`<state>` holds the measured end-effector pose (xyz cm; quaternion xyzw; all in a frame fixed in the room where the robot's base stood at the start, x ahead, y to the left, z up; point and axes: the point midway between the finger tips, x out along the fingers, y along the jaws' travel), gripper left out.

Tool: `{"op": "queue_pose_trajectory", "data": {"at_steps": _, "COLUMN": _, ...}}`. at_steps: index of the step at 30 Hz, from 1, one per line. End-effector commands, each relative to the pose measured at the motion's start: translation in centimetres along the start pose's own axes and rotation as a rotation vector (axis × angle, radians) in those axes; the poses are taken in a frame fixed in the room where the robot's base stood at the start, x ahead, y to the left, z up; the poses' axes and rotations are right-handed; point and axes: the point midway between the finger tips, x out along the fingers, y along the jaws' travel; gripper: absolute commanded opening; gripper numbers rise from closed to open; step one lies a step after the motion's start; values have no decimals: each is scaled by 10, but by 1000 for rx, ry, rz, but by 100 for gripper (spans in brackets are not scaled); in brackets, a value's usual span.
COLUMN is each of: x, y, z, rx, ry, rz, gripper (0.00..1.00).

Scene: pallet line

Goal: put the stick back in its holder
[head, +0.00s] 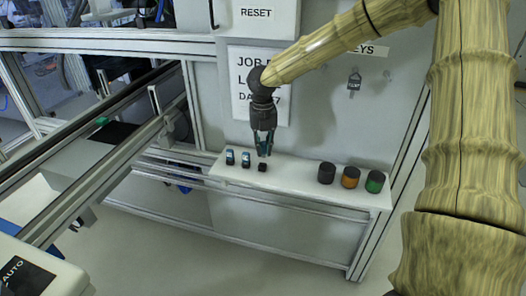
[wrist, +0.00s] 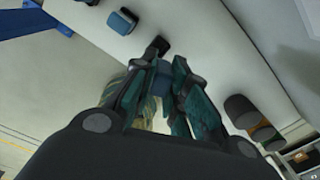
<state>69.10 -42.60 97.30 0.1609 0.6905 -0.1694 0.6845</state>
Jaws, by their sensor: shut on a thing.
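My gripper (head: 263,146) points down above the white shelf, and its teal fingers also show in the wrist view (wrist: 160,85). It is shut on the stick (wrist: 161,80), a small blue piece between the fingers, mostly hidden by them. A small black holder (head: 262,167) stands on the shelf just below the fingertips; it also shows in the wrist view (wrist: 158,44) just beyond them. The stick appears apart from the holder, though the gap is hard to judge.
The white shelf (head: 310,192) carries a black cylinder (head: 326,173), an orange one (head: 350,177) and a green one (head: 375,181) at the right. Bare shelf lies between them and the black holder. A wall panel with signs (head: 255,110) rises behind.

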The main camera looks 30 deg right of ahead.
Motion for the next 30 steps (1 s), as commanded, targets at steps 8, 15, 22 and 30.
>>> {"op": "queue_pose_trajectory", "data": {"at_steps": 8, "x": 5, "y": 4, "z": 11, "rx": 0, "ry": 2, "rz": -2, "gripper": 0}}
{"op": "queue_pose_trajectory", "data": {"at_steps": 15, "x": 34, "y": 4, "z": 10, "rx": 0, "ry": 1, "rz": -1, "gripper": 0}}
{"op": "queue_pose_trajectory", "data": {"at_steps": 22, "x": 36, "y": 4, "z": 10, "rx": 0, "ry": -1, "rz": 0, "gripper": 0}}
{"op": "queue_pose_trajectory", "data": {"at_steps": 30, "x": 41, "y": 4, "z": 10, "rx": 0, "ry": -1, "rz": 0, "gripper": 0}}
